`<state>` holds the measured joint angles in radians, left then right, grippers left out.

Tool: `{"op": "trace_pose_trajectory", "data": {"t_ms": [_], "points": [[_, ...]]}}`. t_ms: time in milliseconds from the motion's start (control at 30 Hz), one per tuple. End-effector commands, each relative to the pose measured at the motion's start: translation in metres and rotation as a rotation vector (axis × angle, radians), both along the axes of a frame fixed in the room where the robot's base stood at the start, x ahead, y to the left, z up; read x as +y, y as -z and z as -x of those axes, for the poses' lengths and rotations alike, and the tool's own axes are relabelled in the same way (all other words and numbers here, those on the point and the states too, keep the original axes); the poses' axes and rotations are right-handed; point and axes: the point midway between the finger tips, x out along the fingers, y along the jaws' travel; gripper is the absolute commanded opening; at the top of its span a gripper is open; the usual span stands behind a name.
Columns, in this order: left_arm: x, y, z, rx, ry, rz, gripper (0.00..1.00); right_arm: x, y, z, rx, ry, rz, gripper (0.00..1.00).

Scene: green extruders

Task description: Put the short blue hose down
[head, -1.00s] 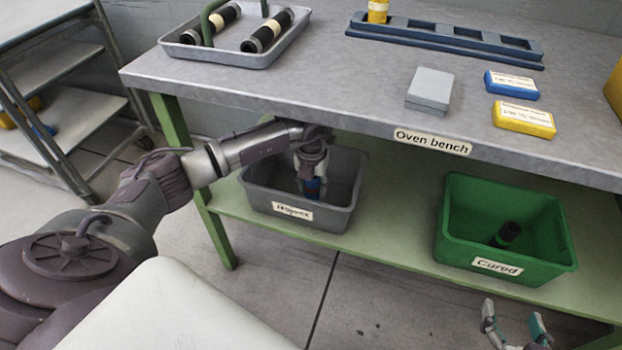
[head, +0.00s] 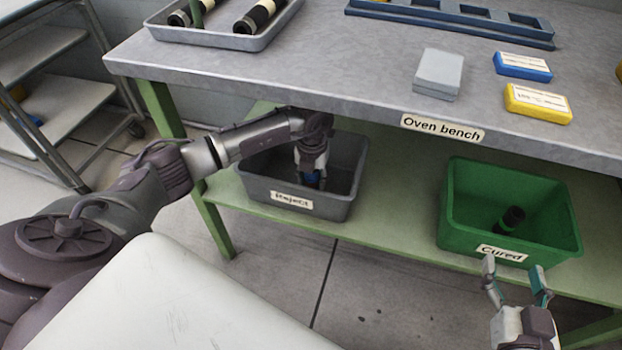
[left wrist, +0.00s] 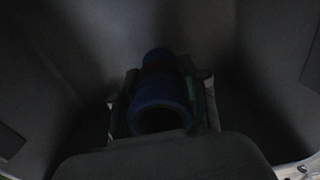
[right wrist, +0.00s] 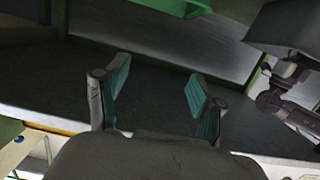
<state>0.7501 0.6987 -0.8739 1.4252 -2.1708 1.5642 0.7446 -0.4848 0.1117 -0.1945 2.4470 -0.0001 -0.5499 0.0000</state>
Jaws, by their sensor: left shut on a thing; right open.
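The short blue hose (left wrist: 160,103) is between the fingers of my left gripper (left wrist: 163,100), which is shut on it. In the head view my left gripper (head: 312,178) reaches down inside the grey Reject bin (head: 345,208), and only a little blue of the hose shows at its tips. The left wrist view is dark, so I cannot tell whether the hose touches the bin floor. My right gripper (head: 517,278) is open and empty in front of the green Cured bin (head: 460,215); its spread fingers also show in the right wrist view (right wrist: 155,92).
A black hose (head: 511,220) lies in the Cured bin. The bench top (head: 330,60) overhangs both bins, which stand on a green shelf (head: 395,220). On top are a tray (head: 215,38) with dark hoses, a blue rack (head: 450,27), and grey, blue and yellow boxes.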

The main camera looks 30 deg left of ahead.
Motion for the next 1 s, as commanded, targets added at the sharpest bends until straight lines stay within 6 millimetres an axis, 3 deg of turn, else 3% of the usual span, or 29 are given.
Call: {"op": "trace_pose_trajectory", "data": {"t_ms": [1000], "points": [[0.000, 0.012, 0.000, -0.001, 0.000, 0.001, 0.00, 0.006, -0.027, -0.006, -0.146, -0.011, -0.038, 0.68]]}}
